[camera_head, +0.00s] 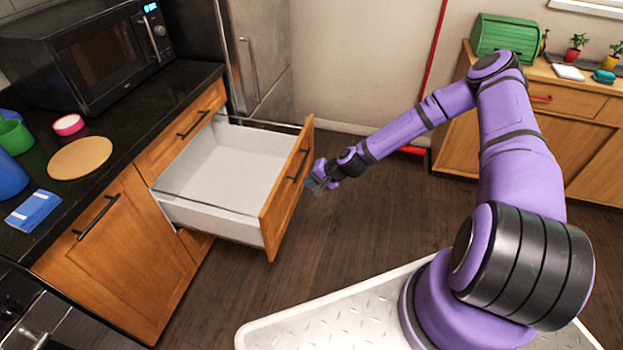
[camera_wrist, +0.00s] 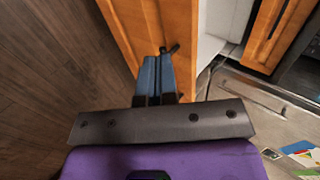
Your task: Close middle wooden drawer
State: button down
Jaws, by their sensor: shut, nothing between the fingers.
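The middle wooden drawer is pulled far out of the counter, with its white box empty and its wooden front (camera_head: 287,190) facing my arm. A black bar handle (camera_head: 298,165) is on that front. My gripper (camera_head: 318,178) is at the outer side of the front, close to the handle. In the wrist view my blue fingers (camera_wrist: 157,75) are together and empty, with their tips at or very near the wooden front (camera_wrist: 150,30) beside the dark handle (camera_wrist: 170,49). I cannot tell whether they touch it.
Another wooden drawer (camera_head: 180,128) above is shut, and a cabinet door (camera_head: 118,245) left of the open drawer is shut. The dark counter (camera_head: 105,150) holds a microwave (camera_head: 95,50), a round board (camera_head: 80,158) and a blue cloth (camera_head: 34,210). Floor (camera_head: 350,235) between drawer and my base is clear.

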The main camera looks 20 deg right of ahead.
aim_at(281, 187)
jog(key=x, duration=0.3)
jog(key=r+x, duration=0.1)
jog(key=x, duration=0.1)
jog(key=a+x, duration=0.1)
jog(key=x, duration=0.2)
jog(key=shift+w+a, duration=0.3)
jog(key=shift+w, duration=0.25)
jog(key=shift+w+a, duration=0.2)
jog(key=shift+a, duration=0.1)
jog(key=shift+a+r, duration=0.1)
